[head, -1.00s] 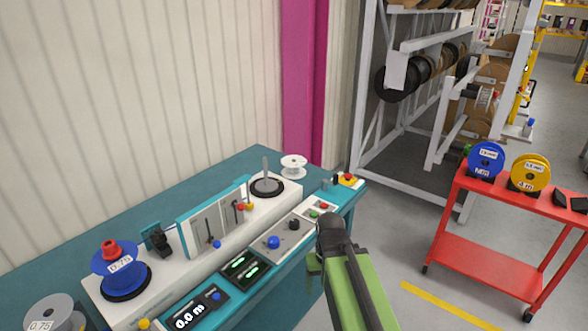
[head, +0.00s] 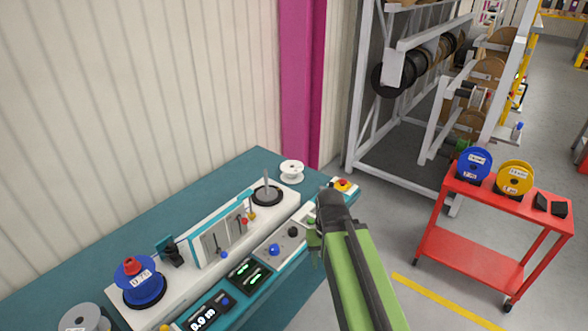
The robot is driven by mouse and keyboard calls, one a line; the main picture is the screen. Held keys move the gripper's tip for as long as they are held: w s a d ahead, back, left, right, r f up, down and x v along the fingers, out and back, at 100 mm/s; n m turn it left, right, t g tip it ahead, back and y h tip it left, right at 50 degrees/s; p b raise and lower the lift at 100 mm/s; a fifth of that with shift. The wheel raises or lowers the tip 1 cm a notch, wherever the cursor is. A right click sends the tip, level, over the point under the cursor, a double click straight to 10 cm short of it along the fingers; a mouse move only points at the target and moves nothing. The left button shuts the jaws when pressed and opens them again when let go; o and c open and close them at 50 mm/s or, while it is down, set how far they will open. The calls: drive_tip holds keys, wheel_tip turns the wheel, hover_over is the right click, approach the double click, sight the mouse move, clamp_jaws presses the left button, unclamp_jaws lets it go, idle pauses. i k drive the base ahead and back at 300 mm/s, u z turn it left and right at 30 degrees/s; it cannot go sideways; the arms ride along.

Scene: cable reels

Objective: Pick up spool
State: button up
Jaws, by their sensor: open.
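A blue spool (head: 140,286) with a red cap and a white label sits on the left end of the bench machine. A grey spool (head: 84,319) is cut off at the lower left edge. A small white spool (head: 292,171) lies at the far right end of the teal bench. On the red cart stand a blue spool (head: 474,164) and a yellow spool (head: 514,178). My gripper (head: 313,243) is open at the end of my green arm, over the bench's right front edge, largely hidden by the arm. It is apart from every spool.
The teal bench (head: 75,272) bears a white machine with an upright spindle (head: 266,185), levers and knobs. The red cart (head: 462,252) stands at right, with floor between it and the bench. A grey rack (head: 358,95) with reels stands behind.

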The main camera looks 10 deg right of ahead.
sight(292, 172)
drive_tip(key=z, duration=1.35)
drive_tip(key=i, duration=3.4)
drive_tip(key=z, duration=5.6)
drive_tip(key=i, duration=0.15)
drive_tip(key=z, duration=2.45)
drive_tip(key=i, duration=0.4)
drive_tip(key=u, duration=0.3)
